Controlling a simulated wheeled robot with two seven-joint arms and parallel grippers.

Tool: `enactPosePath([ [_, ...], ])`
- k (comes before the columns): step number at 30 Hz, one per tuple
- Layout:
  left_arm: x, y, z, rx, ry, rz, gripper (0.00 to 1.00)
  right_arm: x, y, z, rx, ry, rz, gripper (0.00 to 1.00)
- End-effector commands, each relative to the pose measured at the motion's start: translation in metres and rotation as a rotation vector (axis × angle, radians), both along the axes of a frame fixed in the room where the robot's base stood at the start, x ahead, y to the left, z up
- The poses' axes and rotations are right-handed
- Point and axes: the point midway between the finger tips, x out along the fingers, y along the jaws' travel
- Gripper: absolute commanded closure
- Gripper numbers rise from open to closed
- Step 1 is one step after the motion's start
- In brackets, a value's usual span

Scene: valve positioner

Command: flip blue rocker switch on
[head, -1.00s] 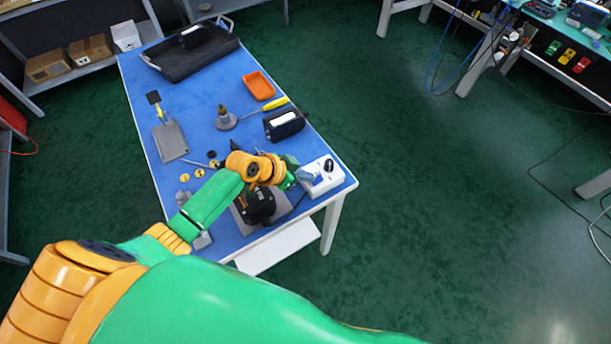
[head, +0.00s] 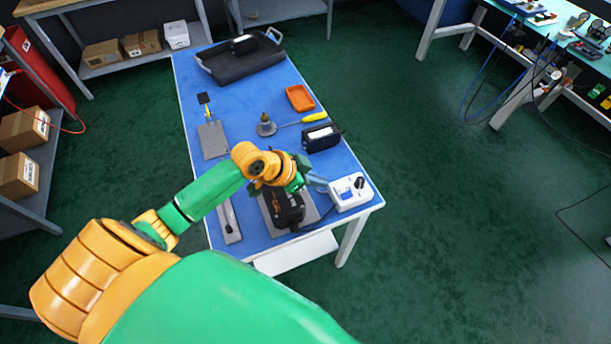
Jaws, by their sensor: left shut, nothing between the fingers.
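The white switch box (head: 350,192) lies at the right front corner of the blue-topped table. It has a black knob on top and a small blue patch, which looks like the blue rocker switch (head: 346,194), on its face. Whether the rocker is on or off is too small to tell. My left gripper (head: 325,184) is shut and empty, its fingertips at the left side of the box. I cannot tell whether they touch it. My right gripper does not show.
A black device (head: 286,207) on a grey plate stands left of the box, under my left wrist. A black box (head: 321,138), an orange tray (head: 299,97) and a large black tray (head: 243,66) are farther back. The blue tabletop (head: 268,88) has free room in its middle.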

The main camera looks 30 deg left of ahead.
Motion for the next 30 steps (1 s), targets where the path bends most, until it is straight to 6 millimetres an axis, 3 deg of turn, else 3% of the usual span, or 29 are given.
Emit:
enactPosePath([
  [9, -0.026, 0.02, 0.023, 0.002, 0.001, -0.001, 1.0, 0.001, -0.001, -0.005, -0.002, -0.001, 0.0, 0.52],
  [23, -0.027, 0.021, 0.025, 0.0, 0.001, -0.001, 1.0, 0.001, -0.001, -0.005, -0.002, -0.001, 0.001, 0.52],
  [26, -0.038, 0.013, 0.015, 0.007, 0.027, 0.001, 1.0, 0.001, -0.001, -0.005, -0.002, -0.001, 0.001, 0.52],
  [30, -0.08, -0.008, -0.016, 0.055, 0.124, 0.055, 1.0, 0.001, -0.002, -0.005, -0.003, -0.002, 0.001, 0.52],
])
